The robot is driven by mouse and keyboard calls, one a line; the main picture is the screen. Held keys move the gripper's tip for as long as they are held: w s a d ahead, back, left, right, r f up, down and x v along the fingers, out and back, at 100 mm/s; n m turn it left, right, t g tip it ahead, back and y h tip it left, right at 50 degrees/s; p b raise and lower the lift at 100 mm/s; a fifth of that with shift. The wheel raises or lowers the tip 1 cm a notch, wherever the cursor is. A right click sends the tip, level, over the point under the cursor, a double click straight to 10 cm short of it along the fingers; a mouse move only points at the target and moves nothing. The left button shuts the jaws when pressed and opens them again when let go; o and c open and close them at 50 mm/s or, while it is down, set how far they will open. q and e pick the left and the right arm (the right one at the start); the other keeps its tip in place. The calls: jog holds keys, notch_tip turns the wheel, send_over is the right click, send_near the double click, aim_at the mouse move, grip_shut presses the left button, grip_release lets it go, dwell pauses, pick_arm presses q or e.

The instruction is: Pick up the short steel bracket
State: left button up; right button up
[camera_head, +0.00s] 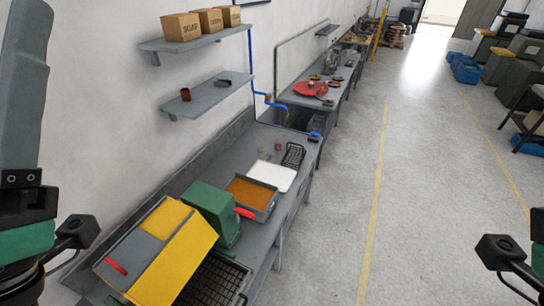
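I cannot pick out the short steel bracket with certainty. A small dark metal piece (223,83) lies on the lower wall shelf, beside a brown cup-like object (185,94), but it is too small to name. Of my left gripper (24,95), a large grey finger-like part shows upright at the left edge, close to the camera. Its opening is cut off by the frame, and I see nothing held. On the right edge only part of my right wrist and its black fitting (495,251) shows; the fingers are outside the picture. Both arms are apart from the bench and shelves.
A grey bench (232,150) runs along the left wall, holding a yellow-and-grey machine (180,262), a green machine (211,212), an orange-filled tray (272,211), a white board (272,173) and a black basket (293,155).

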pick_arm(q)
jog(key=shift+o, duration=0.2)
dwell(0.3)
jog(key=o, duration=0.5)
